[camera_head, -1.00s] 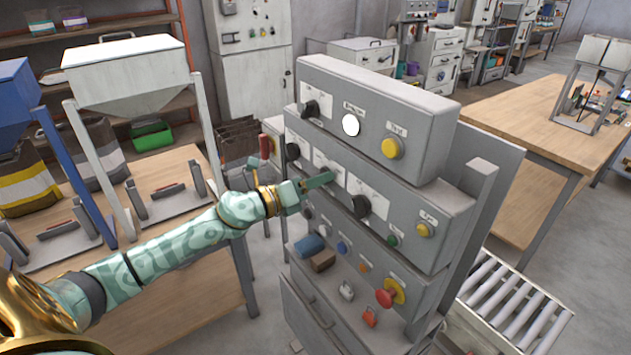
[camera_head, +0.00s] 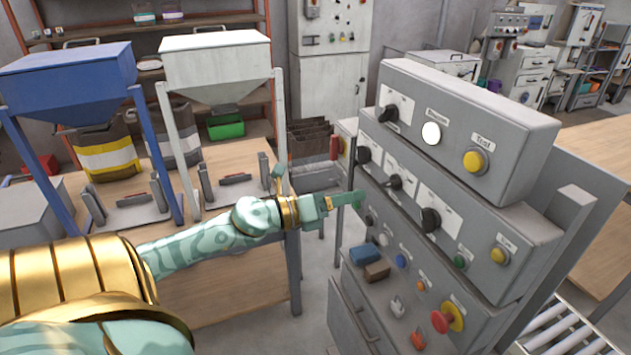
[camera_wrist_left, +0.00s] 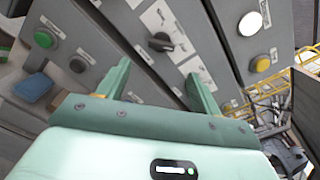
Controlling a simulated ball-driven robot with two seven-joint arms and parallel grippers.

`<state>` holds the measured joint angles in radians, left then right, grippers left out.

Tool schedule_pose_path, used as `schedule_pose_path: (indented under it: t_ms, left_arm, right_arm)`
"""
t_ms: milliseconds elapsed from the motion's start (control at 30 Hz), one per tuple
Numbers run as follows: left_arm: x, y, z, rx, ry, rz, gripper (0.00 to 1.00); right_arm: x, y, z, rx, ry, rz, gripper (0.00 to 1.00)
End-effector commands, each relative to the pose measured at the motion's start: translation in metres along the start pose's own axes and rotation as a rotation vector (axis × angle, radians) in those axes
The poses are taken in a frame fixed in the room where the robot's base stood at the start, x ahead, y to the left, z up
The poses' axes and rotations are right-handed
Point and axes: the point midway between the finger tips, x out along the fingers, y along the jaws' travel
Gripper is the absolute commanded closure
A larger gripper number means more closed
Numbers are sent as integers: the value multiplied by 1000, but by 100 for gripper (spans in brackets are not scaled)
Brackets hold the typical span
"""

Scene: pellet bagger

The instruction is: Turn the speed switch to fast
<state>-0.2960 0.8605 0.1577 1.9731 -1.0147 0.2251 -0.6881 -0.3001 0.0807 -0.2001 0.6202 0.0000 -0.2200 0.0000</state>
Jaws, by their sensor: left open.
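The grey control panel (camera_head: 510,215) has several black rotary knobs. In the head view, one is at the top left (camera_head: 389,114), and the middle row holds a left knob (camera_head: 363,155), a small centre knob (camera_head: 395,183) and a large right knob (camera_head: 431,219). Their labels are too small to read, so I cannot tell which is the speed switch. My left gripper (camera_head: 352,199) is open and empty at the panel's left, below the middle row's left knob in the picture. In the left wrist view, a black knob (camera_wrist_left: 160,42) shows beyond the gap between the open fingers (camera_wrist_left: 160,80).
The panel also carries a white round lamp (camera_head: 431,133), a yellow button (camera_head: 475,161) and a red mushroom button (camera_head: 441,321). A blue block (camera_head: 364,255) and a brown block (camera_head: 377,272) lie on its lower ledge. Hoppers on a wooden table (camera_head: 220,283) stand left.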

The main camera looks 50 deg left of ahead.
Motion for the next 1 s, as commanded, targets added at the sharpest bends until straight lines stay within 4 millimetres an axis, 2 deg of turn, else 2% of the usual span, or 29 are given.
schedule_pose_path:
  t_ms: [33, 200, 333, 500, 1000]
  left_arm:
    - [-12, 2, -3, -2, 3, 4, 35]
    - [-46, 1, -2, -1, 2, 4, 35]
    - [-62, 1, -1, 0, 1, 2, 35]
    - [-68, 0, 0, 1, 1, 1, 35]
    - [-68, 0, 0, 1, 1, 1, 35]
  right_arm:
    - [3, 0, 1, 0, -1, -1, 64]
    - [5, -1, 1, 0, -2, -1, 64]
    - [6, -1, 1, 0, -2, -1, 64]
    - [6, -1, 1, 0, -2, -2, 64]
    - [6, -1, 1, 1, -2, -2, 64]
